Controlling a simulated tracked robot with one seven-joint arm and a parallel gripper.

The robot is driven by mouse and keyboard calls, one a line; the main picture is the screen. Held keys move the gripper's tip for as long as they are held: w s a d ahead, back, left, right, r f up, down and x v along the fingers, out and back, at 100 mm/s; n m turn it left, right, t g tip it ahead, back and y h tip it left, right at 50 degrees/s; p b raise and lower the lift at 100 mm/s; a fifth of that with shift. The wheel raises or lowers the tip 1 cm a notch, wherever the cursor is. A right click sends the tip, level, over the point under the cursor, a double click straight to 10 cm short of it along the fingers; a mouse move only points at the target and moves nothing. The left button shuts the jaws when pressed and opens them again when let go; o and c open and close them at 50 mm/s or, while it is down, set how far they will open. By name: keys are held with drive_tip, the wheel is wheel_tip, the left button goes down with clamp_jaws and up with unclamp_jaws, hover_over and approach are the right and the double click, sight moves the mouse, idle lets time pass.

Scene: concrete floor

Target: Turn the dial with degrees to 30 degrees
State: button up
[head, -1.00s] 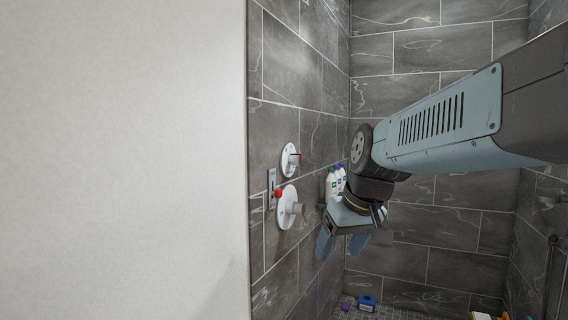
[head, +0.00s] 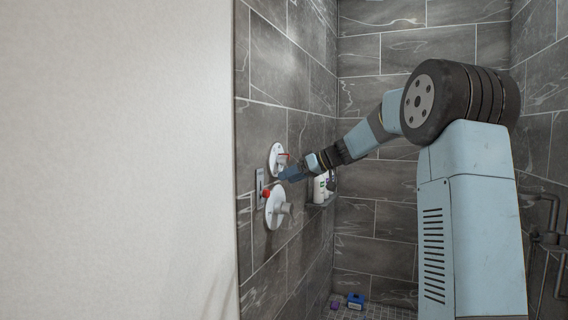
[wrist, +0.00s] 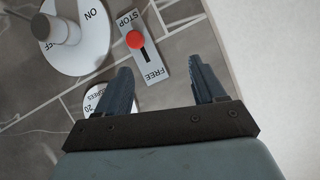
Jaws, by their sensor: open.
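The degrees dial (head: 275,151) is a white round plate with a red pointer, the upper of two dials on the tiled wall. In the wrist view it (wrist: 92,101) shows only in part beside the left finger, with "DEGREES" and "20" readable and the rest hidden behind my gripper. My gripper (head: 288,174) is at the wall just below and right of the dial's knob. In the wrist view my gripper (wrist: 161,70) is open with nothing between its fingers. Whether a finger touches the dial, I cannot tell.
A lower white dial (head: 272,215) marked ON has a grey knob sticking out. Beside it is a STOP/FREE slider plate (wrist: 146,62) with a red ball (wrist: 136,40). Bottles (head: 319,189) stand on a wall shelf to the right. A white wall (head: 120,160) fills the left.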

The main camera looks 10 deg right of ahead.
sight(288, 161)
drive_tip(key=w+d+r+n+t+y, duration=0.1)
drive_tip(key=w+d+r+t+y, duration=0.25)
drive_tip(key=w+d, duration=0.85)
drive_tip(key=shift+t, duration=0.25)
drive_tip(key=x, duration=0.8)
drive_tip(key=f+x, duration=0.1)
drive_tip(key=x, duration=0.3)
drive_tip(key=shift+s+a, duration=0.1)
drive_tip(key=shift+a, duration=0.05)
drive_tip(key=c, duration=1)
